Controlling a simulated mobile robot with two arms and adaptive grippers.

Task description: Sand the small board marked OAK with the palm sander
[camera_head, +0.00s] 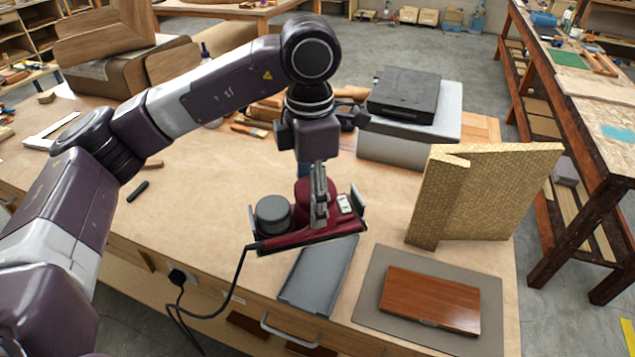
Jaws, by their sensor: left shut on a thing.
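My left gripper (319,205) comes down from above and is shut on the dark red palm sander (300,238). The sander has a round grey knob and a black cord, and looks held over the bench near a shallow grey tray (320,277). A small reddish-brown board (431,299) lies flat on a grey mat (372,268), to the right of and apart from the sander. I cannot read any OAK marking on it. The sander's underside is hidden. My right gripper is not in view.
A tan textured block with an upright panel (490,195) stands behind the mat. A black box (403,95) sits on a light grey case (392,148) at the back. The bench's left-middle is mostly clear.

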